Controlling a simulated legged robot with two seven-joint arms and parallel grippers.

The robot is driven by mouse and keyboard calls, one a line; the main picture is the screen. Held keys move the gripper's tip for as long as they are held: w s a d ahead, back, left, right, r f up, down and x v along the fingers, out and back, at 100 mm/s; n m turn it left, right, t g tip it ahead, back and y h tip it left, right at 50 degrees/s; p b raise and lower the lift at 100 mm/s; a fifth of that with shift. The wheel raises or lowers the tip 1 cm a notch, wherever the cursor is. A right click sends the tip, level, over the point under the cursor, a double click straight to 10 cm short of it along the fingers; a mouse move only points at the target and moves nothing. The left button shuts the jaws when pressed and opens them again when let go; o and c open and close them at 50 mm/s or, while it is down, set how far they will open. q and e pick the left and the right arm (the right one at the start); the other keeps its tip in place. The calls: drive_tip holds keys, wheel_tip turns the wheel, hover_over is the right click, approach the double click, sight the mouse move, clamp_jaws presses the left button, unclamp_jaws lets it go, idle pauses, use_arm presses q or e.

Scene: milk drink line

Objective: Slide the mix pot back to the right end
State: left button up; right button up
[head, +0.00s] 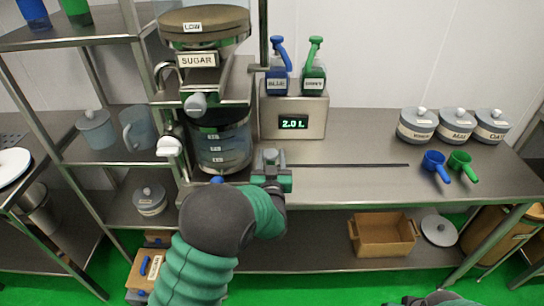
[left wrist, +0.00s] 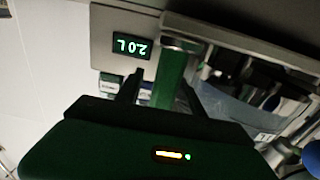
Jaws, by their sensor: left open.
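The mix pot (head: 222,148) is a clear bluish vessel with level marks. It stands under the sugar dispenser (head: 203,28), at the left end of the dark rail slot (head: 350,165) in the counter. My left gripper (head: 270,160) is just right of the pot at the slot's left end. In the left wrist view its two fingers (left wrist: 163,92) are apart, with a green bar (left wrist: 171,75) between them. I cannot tell whether they touch it.
A display box (head: 294,118) reading 2.0 L stands behind the slot, with blue and green pump bottles on top. Lidded canisters (head: 457,125) and blue and green scoops (head: 448,165) are at the right. The counter along the slot is clear.

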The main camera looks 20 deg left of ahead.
use_arm(q)
drive_tip(key=shift+w+a+f, duration=0.1)
drive_tip(key=shift+w+a, duration=0.15)
drive_tip(key=shift+a, duration=0.1)
drive_tip(key=shift+s+d, duration=0.1)
drive_tip(key=shift+d, duration=0.2)
drive_tip(key=c, duration=0.7)
drive_tip(key=shift+c, duration=0.9)
drive_tip(key=shift+a, duration=0.1)
clamp_jaws()
